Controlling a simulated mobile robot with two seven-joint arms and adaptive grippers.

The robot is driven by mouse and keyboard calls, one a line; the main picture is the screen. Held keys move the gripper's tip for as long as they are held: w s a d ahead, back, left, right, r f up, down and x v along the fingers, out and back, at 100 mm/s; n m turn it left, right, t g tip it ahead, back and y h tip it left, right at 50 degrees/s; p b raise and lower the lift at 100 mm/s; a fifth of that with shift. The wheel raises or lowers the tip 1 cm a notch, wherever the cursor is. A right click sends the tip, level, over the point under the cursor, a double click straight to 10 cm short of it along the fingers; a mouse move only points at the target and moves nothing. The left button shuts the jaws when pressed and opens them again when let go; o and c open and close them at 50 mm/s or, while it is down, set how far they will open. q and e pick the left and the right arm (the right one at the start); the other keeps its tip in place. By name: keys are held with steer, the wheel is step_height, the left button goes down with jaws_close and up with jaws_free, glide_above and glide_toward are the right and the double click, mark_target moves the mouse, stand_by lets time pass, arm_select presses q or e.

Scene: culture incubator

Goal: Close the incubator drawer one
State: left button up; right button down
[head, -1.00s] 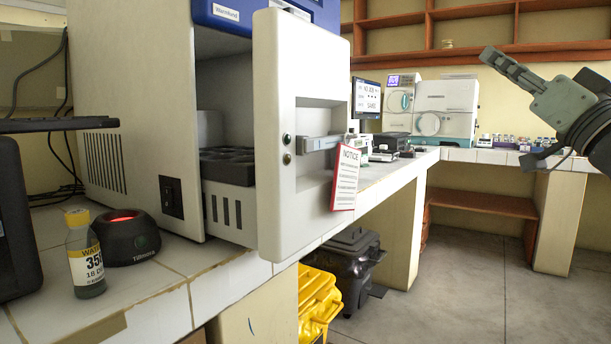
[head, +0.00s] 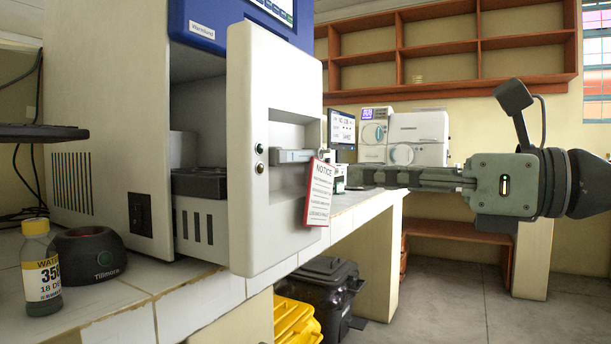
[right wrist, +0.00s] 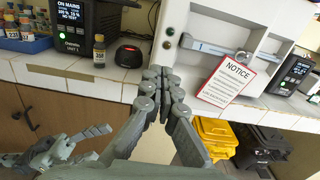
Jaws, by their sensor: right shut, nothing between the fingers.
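The incubator (head: 120,110) is a white cabinet with a blue top panel. Its drawer (head: 245,180) stands out from the body, with a tall white front, a recessed bar handle (head: 293,156) and a dark tray (head: 200,183) showing behind. The drawer front also shows in the right wrist view (right wrist: 172,20). My right gripper (head: 345,177) is shut and empty, level, at the right of the drawer front. In the right wrist view its fingertips (right wrist: 160,72) overlap the front's lower left; contact cannot be told. My left gripper (right wrist: 75,145) shows low at left there, its jaws unclear.
A red-edged notice (head: 319,192) hangs beside the handle. A yellow-capped bottle (head: 40,270) and a round dark device (head: 92,255) stand on the tiled bench left of the drawer. Yellow (head: 293,322) and black (head: 325,290) bins stand below. Floor at right is clear.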

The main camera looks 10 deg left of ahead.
arm_select(q)
steer(key=shift+w+d+f+g, duration=0.15)
steer(key=shift+w+f+g, duration=0.1)
steer(key=shift+f+g, duration=0.2)
arm_select(e)
glide_toward(227, 169)
steer(key=a, duration=0.1)
steer(key=w+a, duration=0.1)
steer(key=shift+w+a, duration=0.25)
steer(key=shift+w, duration=0.1)
steer(key=shift+w+a, duration=0.15)
steer(key=shift+a, duration=0.4)
steer(key=x, duration=0.6)
steer(key=shift+a+p, duration=0.15)
steer(key=shift+p, duration=0.15)
arm_select(q)
steer(key=shift+w+a+f+g+p, duration=0.3)
steer(key=shift+w+a+f+g, duration=0.2)
steer(key=shift+f+g, duration=0.2)
arm_select(e)
steer(key=x, duration=0.7)
steer(key=shift+w+a, duration=0.2)
steer(key=shift+a, duration=0.1)
arm_select(q)
steer(key=shift+f, duration=0.1)
